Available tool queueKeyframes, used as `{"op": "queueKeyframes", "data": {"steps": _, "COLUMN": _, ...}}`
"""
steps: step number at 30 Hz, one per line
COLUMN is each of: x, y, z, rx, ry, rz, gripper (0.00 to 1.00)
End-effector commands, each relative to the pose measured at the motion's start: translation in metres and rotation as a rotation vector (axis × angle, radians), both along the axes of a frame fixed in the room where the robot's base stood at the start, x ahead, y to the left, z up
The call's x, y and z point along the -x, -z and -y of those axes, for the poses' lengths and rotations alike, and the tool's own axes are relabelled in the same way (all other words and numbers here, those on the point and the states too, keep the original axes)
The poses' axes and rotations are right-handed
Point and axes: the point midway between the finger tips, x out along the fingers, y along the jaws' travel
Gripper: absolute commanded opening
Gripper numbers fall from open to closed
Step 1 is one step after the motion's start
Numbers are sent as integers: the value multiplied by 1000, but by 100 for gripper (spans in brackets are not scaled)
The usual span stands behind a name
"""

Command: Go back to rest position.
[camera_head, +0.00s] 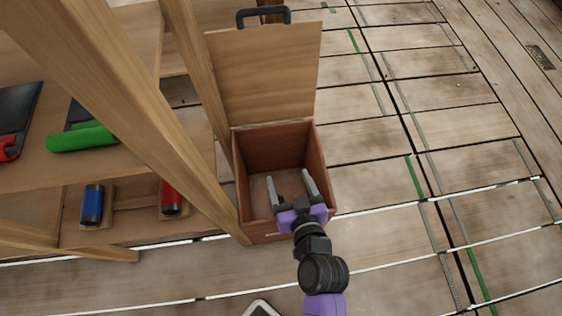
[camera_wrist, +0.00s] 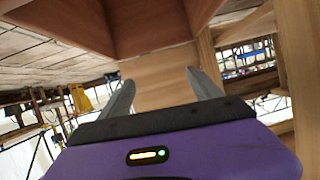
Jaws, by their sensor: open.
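My gripper (camera_head: 291,189) has a purple body and two grey fingers. The fingers are spread apart with nothing between them. In the head view it is over the front part of an open wooden box (camera_head: 241,190), with the fingers pointing into the box. The box's lid (camera_head: 265,75) stands up at the back, with a black handle (camera_head: 263,12) on its top edge. The visible part of the box's inside looks empty; its front corner is hidden by my gripper. In the wrist view the fingers (camera_wrist: 160,95) show with reddish-brown box walls (camera_wrist: 155,25) beyond them.
A wooden shelf unit (camera_head: 120,90) stands just left of the box, its post close by. It holds a green roll (camera_head: 84,137), a blue cylinder (camera_head: 92,204) and a red cylinder (camera_head: 171,197). The plank floor (camera_head: 440,130) to the right is clear.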

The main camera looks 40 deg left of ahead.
Motion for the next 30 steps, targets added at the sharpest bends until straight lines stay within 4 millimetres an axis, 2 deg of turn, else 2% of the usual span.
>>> {"op": "queueKeyframes", "data": {"steps": 12, "x": -3, "y": -3, "z": 0, "rx": -25, "ry": 23, "rz": -13, "gripper": 74}}
{"op": "queueKeyframes", "data": {"steps": 14, "x": -10, "y": -14, "z": 2, "rx": -54, "ry": 53, "rz": 1, "gripper": 74}}
{"op": "queueKeyframes", "data": {"steps": 17, "x": -20, "y": -42, "z": 10, "rx": -112, "ry": 108, "rz": 44, "gripper": 74}}
{"op": "queueKeyframes", "data": {"steps": 19, "x": -20, "y": -57, "z": 34, "rx": -147, "ry": 172, "rz": 74, "gripper": 74}}
{"op": "queueKeyframes", "data": {"steps": 23, "x": -15, "y": -74, "z": 83, "rx": -184, "ry": 277, "rz": 115, "gripper": 74}}
{"op": "queueKeyframes", "data": {"steps": 26, "x": -5, "y": -86, "z": 124, "rx": -201, "ry": 358, "rz": 145, "gripper": 74}}
{"op": "queueKeyframes", "data": {"steps": 30, "x": 19, "y": -106, "z": 189, "rx": -212, "ry": 479, "rz": 187, "gripper": 74}}
